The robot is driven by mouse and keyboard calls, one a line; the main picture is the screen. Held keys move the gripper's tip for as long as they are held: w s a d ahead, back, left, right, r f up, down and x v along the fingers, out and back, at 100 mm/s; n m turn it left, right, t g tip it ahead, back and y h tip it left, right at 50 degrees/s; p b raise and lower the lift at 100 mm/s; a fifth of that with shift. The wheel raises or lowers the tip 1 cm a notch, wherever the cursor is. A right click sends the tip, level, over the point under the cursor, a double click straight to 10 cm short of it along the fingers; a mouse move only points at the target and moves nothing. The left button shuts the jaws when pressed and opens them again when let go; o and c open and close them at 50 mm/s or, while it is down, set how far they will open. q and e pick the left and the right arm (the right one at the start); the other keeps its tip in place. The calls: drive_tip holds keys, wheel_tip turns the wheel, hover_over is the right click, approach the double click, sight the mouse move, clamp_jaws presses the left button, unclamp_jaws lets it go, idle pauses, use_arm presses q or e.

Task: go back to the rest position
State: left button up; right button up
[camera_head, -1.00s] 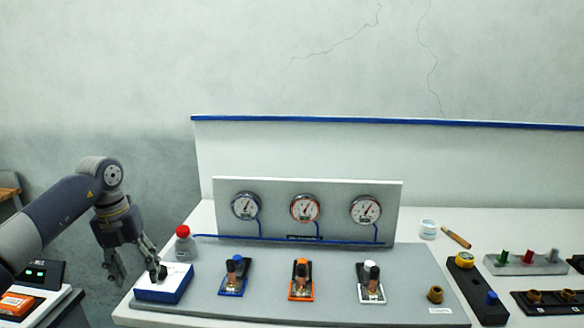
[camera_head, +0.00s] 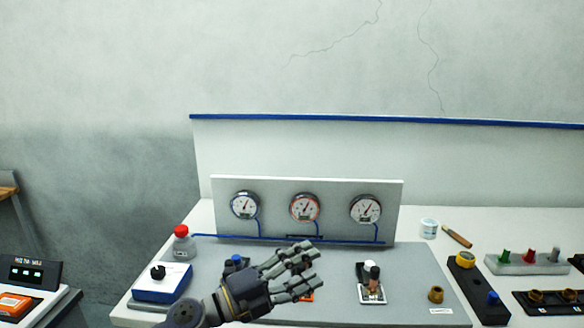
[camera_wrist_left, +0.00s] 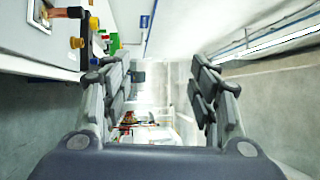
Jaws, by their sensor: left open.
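My left gripper (camera_head: 311,264) is in front of the middle of the bench in the head view, with its fingers pointing right. It is open and empty. In the left wrist view its spread fingers (camera_wrist_left: 163,84) have nothing between them. It covers most of the orange-based fitting and partly hides the blue-topped fitting (camera_head: 234,263). My right gripper is not in view.
A grey panel with three gauges (camera_head: 305,207) stands behind the gripper. A white-and-blue box with a black knob (camera_head: 162,285) and a red-capped bottle (camera_head: 181,243) are at left. The white-topped fitting (camera_head: 371,283) and a yellow-and-black block (camera_head: 478,289) are at right.

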use_arm(q)
drive_tip(key=a+f+n+t+y, duration=0.4)
drive_tip(key=a+n+t+y, duration=0.65)
drive_tip(key=n, duration=0.65)
drive_tip(key=s+a+f+n+g+y, duration=0.3)
drive_tip(key=a+f+n, duration=0.1)
drive_tip(key=a+f, duration=0.15)
drive_tip(key=s+a+f+n+g+y, duration=0.2)
drive_tip(key=s+a+f+n+y, duration=0.2)
drive_tip(key=f, duration=0.3)
drive_tip(key=s+a+f+n+g, duration=0.2)
drive_tip(key=s+f+g, duration=0.45)
drive_tip(key=s, duration=0.65)
drive_tip(key=s+a+f+n+g, duration=0.15)
drive_tip(key=s+f+g, duration=0.45)
drive_tip(key=s, duration=0.7)
wheel_tip(320, 180, down, 27)
drive_tip(key=s, duration=0.2)
drive_tip(key=s+a+f+g, duration=0.1)
drive_tip(key=s+a+f, duration=0.1)
drive_tip(key=s+f, duration=1.4)
drive_tip(key=shift+s+a, duration=0.2)
drive_tip(key=shift+a, duration=0.05)
drive_tip(key=shift+r, duration=0.1)
